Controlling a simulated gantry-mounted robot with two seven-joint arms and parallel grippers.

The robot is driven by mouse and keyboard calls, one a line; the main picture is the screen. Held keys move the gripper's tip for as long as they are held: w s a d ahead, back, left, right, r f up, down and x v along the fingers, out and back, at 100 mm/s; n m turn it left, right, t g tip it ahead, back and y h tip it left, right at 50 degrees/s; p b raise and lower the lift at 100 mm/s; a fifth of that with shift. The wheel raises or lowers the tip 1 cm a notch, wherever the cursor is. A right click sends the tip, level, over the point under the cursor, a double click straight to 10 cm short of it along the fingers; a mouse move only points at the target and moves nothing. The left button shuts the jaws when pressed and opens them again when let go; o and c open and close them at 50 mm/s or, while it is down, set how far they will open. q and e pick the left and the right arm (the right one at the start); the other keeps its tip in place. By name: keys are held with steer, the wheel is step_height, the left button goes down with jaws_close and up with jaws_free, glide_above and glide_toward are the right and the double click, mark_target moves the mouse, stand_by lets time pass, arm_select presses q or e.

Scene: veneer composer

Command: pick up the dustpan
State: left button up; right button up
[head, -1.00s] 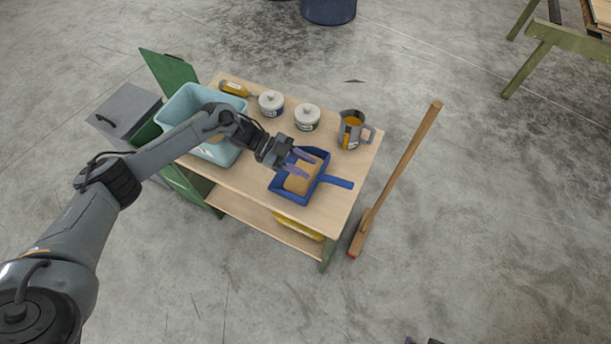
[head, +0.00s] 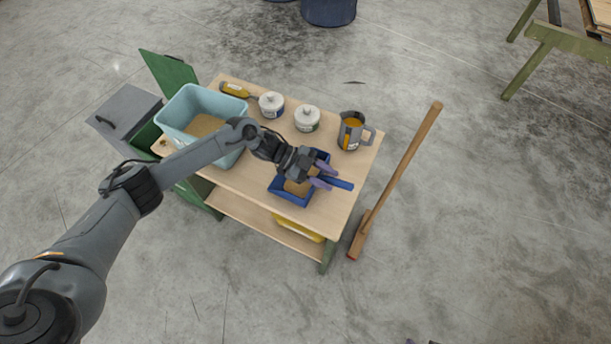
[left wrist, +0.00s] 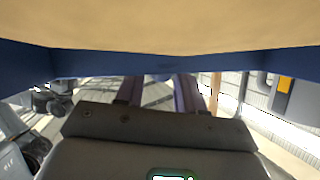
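The blue dustpan (head: 282,192) lies on the wooden bench top, with tan material in its pan and its blue handle (head: 342,184) pointing right. My left gripper (head: 326,177) is over the handle end of the pan, its two purple fingers apart, one on each side of the handle's base as seen from above. Contact with the handle cannot be told. In the left wrist view a blue wall of the dustpan (left wrist: 160,62) crosses above the open fingers (left wrist: 160,93), with tan above it.
The bench (head: 240,184) also carries a light-blue bin (head: 175,97), two lidded jars (head: 271,104) (head: 307,118), a yellow-handled tool (head: 233,90) and a grey mug (head: 350,134) behind the dustpan. A broom (head: 403,160) stands beside the bench's right side.

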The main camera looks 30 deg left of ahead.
arm_select(q)
jaws_close()
steer(key=shift+r, duration=0.15)
steer(key=shift+r, duration=0.4)
step_height(320, 180, up, 4)
steer(key=shift+s+d+f+p, duration=0.1)
steer(key=shift+f+p, duration=0.1)
steer(key=shift+p, duration=0.45)
steer(key=s+d+r+p, duration=0.3)
steer(key=s+d+r, duration=0.3)
steer(key=s, duration=0.3)
steer(key=shift+d+r, duration=0.2)
steer(key=shift+d, duration=0.35)
